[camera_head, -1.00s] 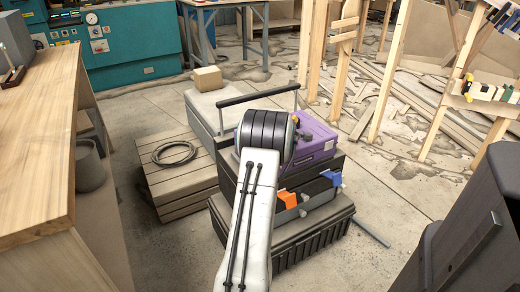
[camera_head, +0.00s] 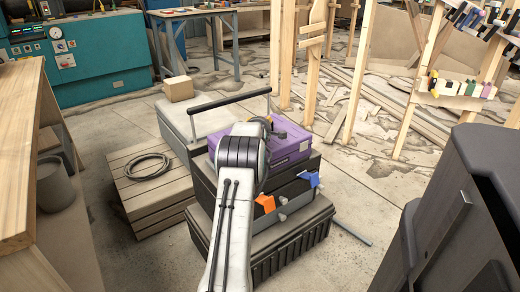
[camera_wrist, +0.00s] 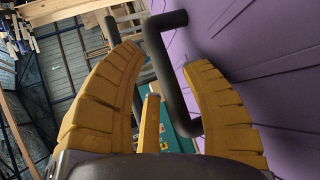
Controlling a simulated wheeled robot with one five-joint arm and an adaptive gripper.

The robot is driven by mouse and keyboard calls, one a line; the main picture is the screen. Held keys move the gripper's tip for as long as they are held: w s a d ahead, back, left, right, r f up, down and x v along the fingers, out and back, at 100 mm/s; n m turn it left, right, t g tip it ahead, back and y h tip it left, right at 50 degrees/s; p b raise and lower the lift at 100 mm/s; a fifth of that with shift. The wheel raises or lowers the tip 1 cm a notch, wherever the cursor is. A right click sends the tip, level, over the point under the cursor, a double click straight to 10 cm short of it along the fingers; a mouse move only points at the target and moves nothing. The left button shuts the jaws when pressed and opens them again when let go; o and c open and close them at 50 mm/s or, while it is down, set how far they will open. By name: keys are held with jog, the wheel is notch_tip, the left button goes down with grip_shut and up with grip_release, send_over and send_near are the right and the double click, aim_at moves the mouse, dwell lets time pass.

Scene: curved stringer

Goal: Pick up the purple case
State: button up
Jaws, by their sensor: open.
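The purple case (camera_head: 290,143) lies on top of a stack of dark boxes in the head view, partly hidden by my arm. In the wrist view its purple side (camera_wrist: 270,75) fills the right of the picture. In the head view my gripper is mostly hidden behind my arm.
Dark toolboxes (camera_head: 285,240) with orange and blue latches are under the case. A grey chest (camera_head: 190,118) with a cardboard box (camera_head: 179,88) and a wooden crate (camera_head: 145,200) with coiled cable stand left. A dark cabinet (camera_head: 450,215) is close at right.

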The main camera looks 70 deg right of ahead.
jog(key=shift+w+d+f, duration=0.15)
jog(key=shift+d, duration=0.25)
grip_shut()
dwell(0.4)
jog(key=shift+d+r, duration=0.1)
jog(key=shift+r, duration=0.25)
